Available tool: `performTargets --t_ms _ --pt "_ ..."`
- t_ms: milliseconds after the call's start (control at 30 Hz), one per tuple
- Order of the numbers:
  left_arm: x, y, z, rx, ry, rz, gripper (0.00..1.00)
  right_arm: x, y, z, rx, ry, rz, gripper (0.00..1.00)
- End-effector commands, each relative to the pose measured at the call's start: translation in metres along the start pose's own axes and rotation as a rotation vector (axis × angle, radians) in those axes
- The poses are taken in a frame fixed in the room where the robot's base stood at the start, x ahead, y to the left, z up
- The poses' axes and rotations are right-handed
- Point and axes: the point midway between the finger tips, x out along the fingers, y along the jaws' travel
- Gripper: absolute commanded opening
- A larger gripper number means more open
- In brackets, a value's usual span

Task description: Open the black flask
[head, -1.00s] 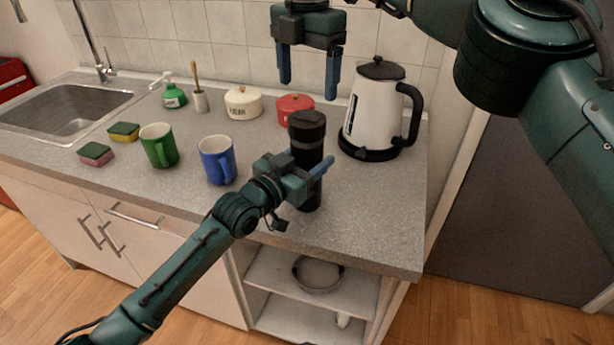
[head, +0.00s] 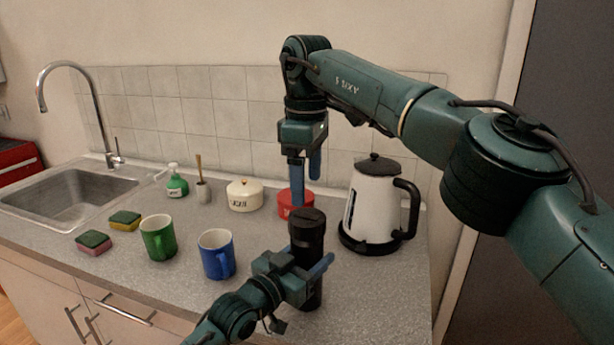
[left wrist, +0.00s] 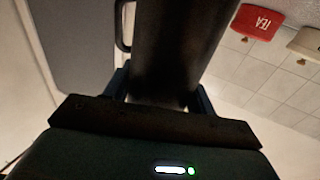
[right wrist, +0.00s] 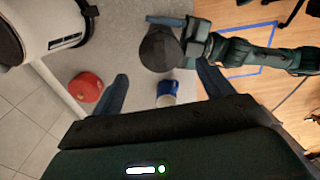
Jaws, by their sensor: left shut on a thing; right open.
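The black flask (head: 307,235) stands upright on the counter near its front edge, its dark lid (right wrist: 159,48) on top. My left gripper (head: 298,277) is shut around the flask's body below the lid; the body also fills the upper middle of the left wrist view (left wrist: 180,45). My right gripper (head: 306,195) is open and empty, pointing down just above the lid. In the right wrist view the lid shows beyond the space between its two fingers, apart from them.
A white kettle (head: 372,205) stands close right of the flask. A red pot (head: 284,206) is behind it, with a cream pot (head: 244,196) further left. A blue mug (head: 217,256) and green mug (head: 158,238) stand left. Two sponges lie near the sink (head: 70,190).

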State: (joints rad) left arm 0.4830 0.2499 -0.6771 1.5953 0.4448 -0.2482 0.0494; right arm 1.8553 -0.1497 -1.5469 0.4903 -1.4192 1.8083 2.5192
Motion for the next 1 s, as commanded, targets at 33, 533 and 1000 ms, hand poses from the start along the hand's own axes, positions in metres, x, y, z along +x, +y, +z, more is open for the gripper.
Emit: performTargets --t_ms 33,533,1000 --pt "0.000 0.000 0.001 0.000 -0.002 0.000 0.00 0.002 0.000 0.000 0.016 0.000 -0.002 0.79" --pt "0.000 0.000 0.001 0.000 -0.002 0.000 0.00 0.068 0.000 0.001 0.029 -0.001 -0.002 0.79" --pt "0.000 0.000 0.001 0.000 -0.002 0.000 0.00 0.080 0.000 0.000 0.028 0.000 -0.001 0.77"
